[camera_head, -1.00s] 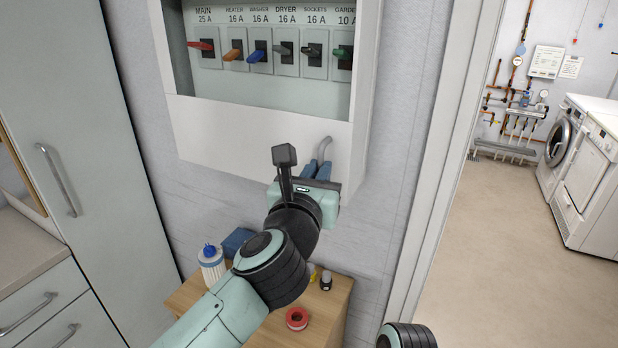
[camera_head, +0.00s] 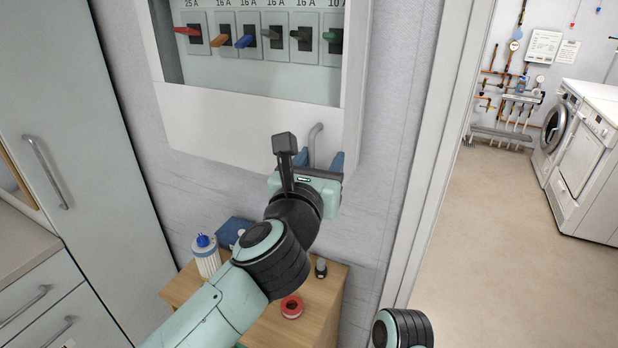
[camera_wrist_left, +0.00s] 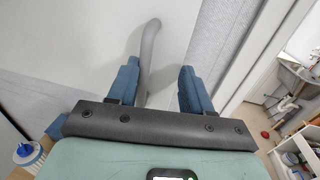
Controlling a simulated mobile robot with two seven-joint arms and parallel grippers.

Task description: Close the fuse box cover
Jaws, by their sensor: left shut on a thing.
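The white fuse box (camera_head: 255,112) hangs on the wall at the top of the head view. A row of coloured switches (camera_head: 244,41) shows through its framed front. The box's top is out of frame, and I cannot tell how far the cover stands from closed. A grey curved handle (camera_head: 314,143) is at the front's lower right. My left gripper (camera_head: 318,160) is at this handle, one blue finger on each side. The handle (camera_wrist_left: 149,55) also shows between the fingers in the left wrist view, nearer the left finger. My right gripper is out of view.
Below is a small wooden table (camera_head: 258,334) with a white bottle (camera_head: 206,256), a blue box (camera_head: 234,231) and a red tape roll (camera_head: 291,307). A tall cabinet (camera_head: 75,130) stands left. A doorway with open floor (camera_head: 480,240) is right.

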